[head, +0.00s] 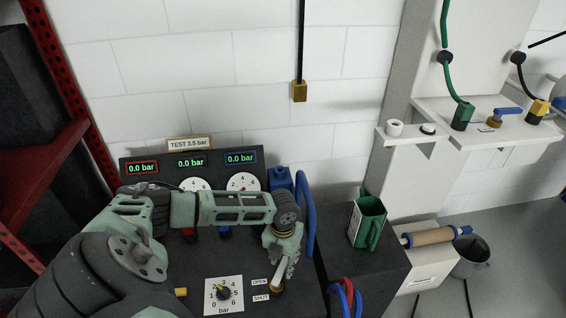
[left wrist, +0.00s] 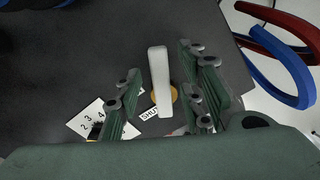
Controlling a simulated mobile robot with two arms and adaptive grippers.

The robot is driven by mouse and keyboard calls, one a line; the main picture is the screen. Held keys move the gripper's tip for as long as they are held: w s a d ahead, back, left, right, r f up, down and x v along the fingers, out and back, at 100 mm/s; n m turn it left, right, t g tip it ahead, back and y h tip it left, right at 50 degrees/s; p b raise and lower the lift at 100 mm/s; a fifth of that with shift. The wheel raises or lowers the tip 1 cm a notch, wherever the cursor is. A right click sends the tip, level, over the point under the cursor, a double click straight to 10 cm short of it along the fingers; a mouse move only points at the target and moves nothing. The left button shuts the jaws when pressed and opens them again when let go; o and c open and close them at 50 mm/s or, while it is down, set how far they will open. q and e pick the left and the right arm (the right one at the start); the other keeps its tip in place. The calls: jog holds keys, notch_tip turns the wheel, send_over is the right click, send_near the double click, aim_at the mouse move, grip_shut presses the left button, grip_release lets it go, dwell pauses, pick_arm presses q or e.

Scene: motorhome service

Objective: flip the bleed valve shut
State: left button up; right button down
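The bleed valve (head: 277,285) has a pale lever on a brass-coloured base, at the front right of the dark test panel (head: 195,262). In the head view its lever points up from the base, partly hidden by my gripper. OPEN (head: 260,282) and SHUT (head: 261,297) labels sit left of the valve. My left gripper (head: 280,262) is over the valve, pointing down. In the left wrist view its fingers (left wrist: 162,92) are open, with the pale lever (left wrist: 159,75) between them and a visible gap on both sides. My right gripper is not in view.
A numbered bar dial (head: 223,294) lies left of the valve. Three displays (head: 191,162) read 0.0 bar. A blue hose (head: 307,215) stands at the panel's right edge. A green container (head: 367,222) and red and blue hose loops (head: 345,294) are further right.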

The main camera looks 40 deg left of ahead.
aim_at(283, 264)
pick_arm(q)
notch_tip(283, 264, up, 11)
jog(key=shift+r, duration=0.2)
jog(key=shift+c, duration=0.5)
